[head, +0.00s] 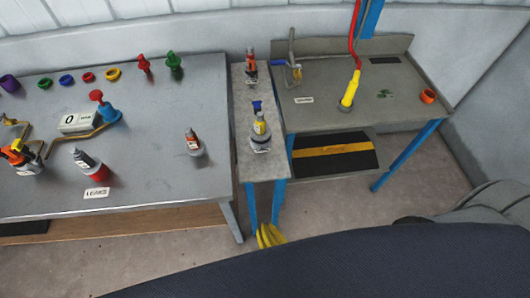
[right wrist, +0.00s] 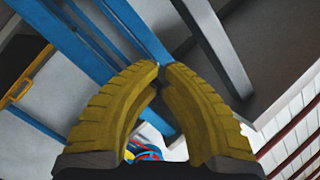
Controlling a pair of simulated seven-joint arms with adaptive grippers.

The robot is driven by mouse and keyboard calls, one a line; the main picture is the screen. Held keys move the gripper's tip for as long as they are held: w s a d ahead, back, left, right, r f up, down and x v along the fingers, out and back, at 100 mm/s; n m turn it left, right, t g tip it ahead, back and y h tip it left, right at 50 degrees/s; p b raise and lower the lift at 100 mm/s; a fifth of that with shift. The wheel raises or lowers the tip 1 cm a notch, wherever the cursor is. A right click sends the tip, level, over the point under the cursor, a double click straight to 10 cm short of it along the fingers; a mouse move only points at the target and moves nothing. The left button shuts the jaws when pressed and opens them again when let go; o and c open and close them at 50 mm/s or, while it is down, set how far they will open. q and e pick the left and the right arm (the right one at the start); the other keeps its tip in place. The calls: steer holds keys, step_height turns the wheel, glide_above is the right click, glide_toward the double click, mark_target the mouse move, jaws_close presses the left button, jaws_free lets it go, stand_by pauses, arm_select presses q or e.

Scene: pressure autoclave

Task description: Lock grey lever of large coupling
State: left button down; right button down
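My right gripper (head: 270,236) shows as yellow fingers low in front of the narrow stand's legs, below its top. In the right wrist view the two ribbed fingers (right wrist: 160,68) meet at the tips with nothing between them. My left gripper is not in view. I cannot tell for sure which part is the large coupling. A metal fitting with a grey upright piece and a blue handle (head: 293,66) stands at the left back of the right bench. Fittings with grey bodies stand on the narrow stand (head: 260,130) and on the left table (head: 193,143). No lever's lock position is readable.
The left table (head: 150,185) holds several coloured caps, a box marked 0 (head: 76,122), a red-based fitting (head: 84,160) and an orange-black fitting (head: 20,156).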

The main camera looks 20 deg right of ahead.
mark_target(263, 145)
steer(key=d+r+m+t+h, duration=0.1)
steer(key=r+m+t+h, duration=0.2)
steer(key=r, duration=1)
steer(key=s+d+r+m+t+h, duration=0.1)
steer(key=r+m+t+h, duration=0.3)
steer(key=r+m, duration=0.6)
step_height(263, 145, up, 3)
steer(key=shift+d+f+h, duration=0.1)
steer(key=shift+d+h, duration=0.2)
steer(key=shift+d, duration=0.25)
steer(key=x, duration=1.4)
